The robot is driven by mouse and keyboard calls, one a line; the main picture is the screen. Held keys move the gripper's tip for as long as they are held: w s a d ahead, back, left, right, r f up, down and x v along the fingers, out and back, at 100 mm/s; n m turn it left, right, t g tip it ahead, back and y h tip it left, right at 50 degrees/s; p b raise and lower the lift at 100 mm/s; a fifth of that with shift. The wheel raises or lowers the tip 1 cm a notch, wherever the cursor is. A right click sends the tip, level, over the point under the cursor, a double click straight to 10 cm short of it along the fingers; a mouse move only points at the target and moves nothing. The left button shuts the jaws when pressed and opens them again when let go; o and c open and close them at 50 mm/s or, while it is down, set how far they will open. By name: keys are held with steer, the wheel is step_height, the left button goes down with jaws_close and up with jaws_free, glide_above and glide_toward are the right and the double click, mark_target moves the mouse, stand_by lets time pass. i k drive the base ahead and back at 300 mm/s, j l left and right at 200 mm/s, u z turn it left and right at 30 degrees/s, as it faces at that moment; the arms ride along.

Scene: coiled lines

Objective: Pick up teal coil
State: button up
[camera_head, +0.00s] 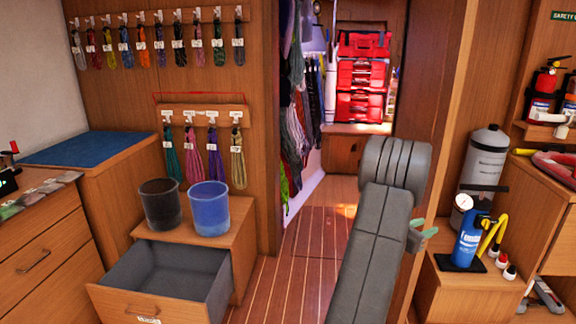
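The teal coil (172,157) hangs from the leftmost hook of the lower wooden hook rack (203,115), with a white tag near its top. Beside it on the same rack hang a magenta coil (194,160), a purple coil (215,161) and an olive coil (238,163). My grey arm stands in the right centre foreground. My gripper (421,235) shows only partly, as small grey-green pieces past the arm's right edge, far right of the teal coil. The arm hides much of it, so its opening cannot be judged. The teal coil hangs clear of it.
An upper rack (157,17) holds several tagged coils. Below the lower rack, a black bin (160,204) and a blue bin (209,208) stand on a wooden cabinet with an open grey drawer (165,275). A blue pump (469,243) stands right. Floor (290,272) is clear between.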

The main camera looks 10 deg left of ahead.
mark_target(170, 150)
steer(key=i+l+u, duration=0.1)
steer(key=i+u, duration=0.2)
steer(key=i, duration=0.25)
steer(key=i+l+u, duration=0.3)
steer(key=i, duration=0.2)
steer(key=i+l+u, duration=0.3)
steer(key=i, duration=0.25)
steer(key=i+l+u, duration=0.15)
steer(key=i+u, duration=0.15)
steer(key=u, duration=0.15)
steer(key=i+l+u, duration=0.25)
steer(key=u, duration=0.25)
steer(key=i+l+u, duration=0.15)
steer(key=l+u, duration=0.3)
steer(key=i+l+u, duration=0.15)
steer(key=l+u, duration=0.2)
steer(key=u, duration=0.15)
steer(key=i+l+u, duration=0.1)
steer(key=l+u, duration=0.2)
steer(key=l, duration=0.35)
steer(key=l+u, duration=0.3)
steer(key=l, duration=0.3)
